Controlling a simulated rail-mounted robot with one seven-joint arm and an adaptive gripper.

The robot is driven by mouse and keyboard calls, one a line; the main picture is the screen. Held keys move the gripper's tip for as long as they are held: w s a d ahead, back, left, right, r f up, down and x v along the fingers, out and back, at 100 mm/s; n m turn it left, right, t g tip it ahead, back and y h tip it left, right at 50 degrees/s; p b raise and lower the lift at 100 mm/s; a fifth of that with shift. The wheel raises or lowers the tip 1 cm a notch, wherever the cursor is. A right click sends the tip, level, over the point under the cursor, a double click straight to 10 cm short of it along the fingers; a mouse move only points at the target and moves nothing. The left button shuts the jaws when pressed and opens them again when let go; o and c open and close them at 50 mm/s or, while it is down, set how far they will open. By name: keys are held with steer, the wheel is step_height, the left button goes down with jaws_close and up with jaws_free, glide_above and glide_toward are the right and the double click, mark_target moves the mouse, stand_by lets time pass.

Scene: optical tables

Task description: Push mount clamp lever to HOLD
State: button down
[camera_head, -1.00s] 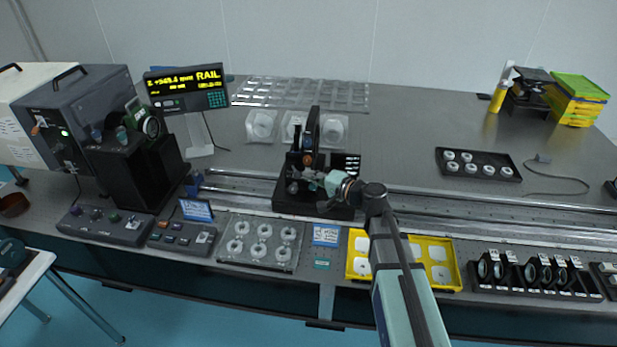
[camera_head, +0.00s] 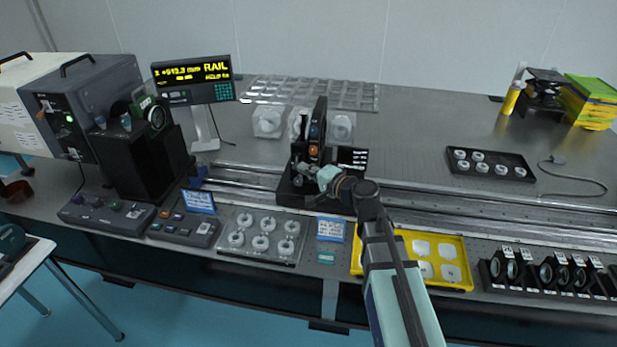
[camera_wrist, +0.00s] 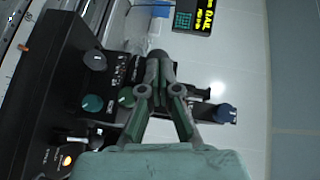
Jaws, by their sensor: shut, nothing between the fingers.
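The black mount (camera_head: 319,130) stands upright on its base on the rail, near the table's middle. My gripper (camera_head: 308,171) is at the front of the mount's base, fingers together and empty. In the wrist view my gripper (camera_wrist: 158,58) reaches past the mount's dark control face (camera_wrist: 60,100), with its fingertips close to a lettered strip. That face has a grey knob (camera_wrist: 95,60), a teal knob (camera_wrist: 92,103), a silver lever-like part (camera_wrist: 80,138) and a lit orange lamp (camera_wrist: 67,160). I cannot tell which part is the clamp lever, or whether the fingers touch it.
The display (camera_head: 193,80) reads RAIL. The rail (camera_head: 450,207) runs across the table. A yellow tray (camera_head: 440,262), a clear tray of white rings (camera_head: 262,237) and a lens rack (camera_head: 548,275) line the front edge.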

steer(key=s+a+b, duration=0.1)
steer(key=s+b, duration=0.8)
steer(key=b, duration=0.2)
steer(key=shift+r, duration=0.45)
steer(key=shift+s+a+r+b, duration=0.15)
steer(key=shift+s+b, duration=0.55)
steer(key=shift+b, duration=0.75)
steer(key=shift+s+r+b, duration=0.25)
steer(key=shift+s+b, duration=0.5)
steer(key=shift+b, duration=0.7)
steer(key=shift+s+a+r+b, duration=0.15)
steer(key=shift+s+b, duration=0.55)
steer(key=shift+b, duration=0.75)
steer(key=shift+d, duration=0.1)
